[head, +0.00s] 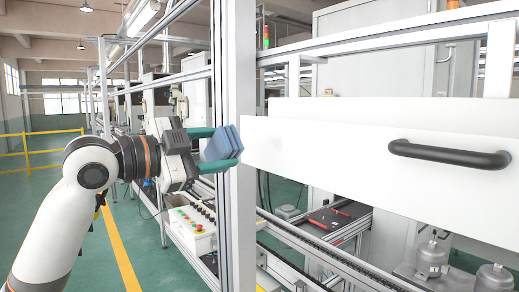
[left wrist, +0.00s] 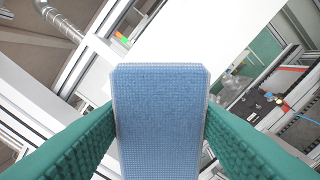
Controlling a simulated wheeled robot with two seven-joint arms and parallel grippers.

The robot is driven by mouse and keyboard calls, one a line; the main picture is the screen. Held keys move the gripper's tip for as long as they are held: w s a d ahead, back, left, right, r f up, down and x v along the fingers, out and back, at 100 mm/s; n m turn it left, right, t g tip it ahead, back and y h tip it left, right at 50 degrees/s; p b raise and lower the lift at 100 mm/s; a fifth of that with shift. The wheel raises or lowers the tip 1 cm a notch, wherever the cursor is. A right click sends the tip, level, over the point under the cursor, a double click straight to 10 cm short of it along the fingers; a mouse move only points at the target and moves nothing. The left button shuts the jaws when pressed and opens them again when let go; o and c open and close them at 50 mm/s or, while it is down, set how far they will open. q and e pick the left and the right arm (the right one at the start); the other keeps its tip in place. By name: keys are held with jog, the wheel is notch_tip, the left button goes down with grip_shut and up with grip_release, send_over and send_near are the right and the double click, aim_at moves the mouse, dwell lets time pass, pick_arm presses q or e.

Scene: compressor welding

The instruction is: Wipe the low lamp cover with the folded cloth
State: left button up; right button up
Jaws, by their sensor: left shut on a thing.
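My left gripper (head: 221,148) has green fingers and is shut on the folded cloth (head: 224,141), a blue block-like pad. The cloth sticks out past the fingertips, beside an aluminium post. In the left wrist view, the cloth (left wrist: 160,110) stands between the two green ribbed fingers. A white panel (head: 330,140) with a black handle lies just right of the cloth in the head view; I cannot tell whether they touch. A long lamp (head: 142,18) shows at the upper left, away from the gripper. I cannot tell which surface is the low lamp cover. My right gripper is not in view.
The aluminium post (head: 233,230) stands close to my left gripper. A control box (head: 192,228) with coloured buttons is below it. The black handle (head: 449,154) juts from the panel. Metal canisters (head: 432,258) stand at the lower right. Green floor on the left is open.

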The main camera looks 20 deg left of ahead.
aim_at(283, 135)
pick_arm(q)
jog(key=shift+w+d+r+p, duration=0.15)
jog(key=shift+w+r+p, duration=0.1)
jog(key=shift+p, duration=0.1)
jog(key=x, duration=0.1)
jog(key=p+x, duration=0.1)
jog(key=x, duration=0.2)
jog(key=shift+w+d+r+p, duration=0.15)
jog(key=shift+d+r+p, duration=0.05)
jog(key=shift+r+p, duration=0.2)
jog(key=shift+x, duration=0.8)
jog(key=shift+r, duration=0.15)
jog(key=shift+x, duration=1)
jog(key=shift+a, duration=0.1)
jog(key=shift+s+d, duration=0.65)
jog(key=shift+d, duration=0.15)
jog(key=shift+s+d, duration=0.6)
jog(key=shift+d, duration=0.2)
jog(key=shift+w, duration=0.1)
